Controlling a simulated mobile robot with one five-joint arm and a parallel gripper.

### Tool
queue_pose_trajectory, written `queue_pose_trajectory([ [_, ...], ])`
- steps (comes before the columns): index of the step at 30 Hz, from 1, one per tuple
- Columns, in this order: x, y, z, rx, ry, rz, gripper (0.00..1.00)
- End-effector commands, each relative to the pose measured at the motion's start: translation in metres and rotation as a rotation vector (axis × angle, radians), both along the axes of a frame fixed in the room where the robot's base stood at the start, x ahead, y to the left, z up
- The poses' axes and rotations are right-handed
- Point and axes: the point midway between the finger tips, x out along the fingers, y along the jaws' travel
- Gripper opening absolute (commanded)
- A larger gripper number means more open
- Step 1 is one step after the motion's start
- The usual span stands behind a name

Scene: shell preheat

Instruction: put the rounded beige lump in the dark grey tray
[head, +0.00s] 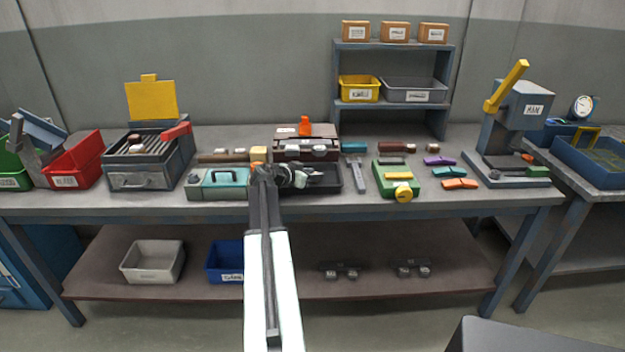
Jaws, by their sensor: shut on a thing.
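My gripper (300,179) is at the end of my arm, low over the left part of the dark grey tray (338,190). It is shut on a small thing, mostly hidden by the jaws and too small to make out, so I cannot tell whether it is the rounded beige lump. I cannot tell whether the held thing touches the tray. A yellowish-beige block (258,153) stands just behind my arm, left of the tray.
A teal case (215,188) lies left of the tray; a brown toolbox (290,147) stands behind it. A grey wrench (356,175) and a green device (392,176) are to the right. A grill-topped heater (140,182) stands farther left. The bench's front edge is clear.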

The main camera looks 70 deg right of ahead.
Motion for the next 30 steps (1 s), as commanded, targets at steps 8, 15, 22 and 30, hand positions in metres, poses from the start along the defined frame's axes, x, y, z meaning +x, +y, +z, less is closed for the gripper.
queue_pose_trajectory([
  [8, 0.001, 0.000, -0.002, 0.000, 0.000, 0.000, 0.54],
  [15, 0.001, 0.000, -0.002, 0.000, 0.000, 0.001, 0.54],
  [22, 0.009, 0.021, 0.014, 0.000, 0.001, 0.004, 0.54],
  [30, 0.034, 0.078, 0.040, 0.001, 0.000, 0.004, 0.54],
])
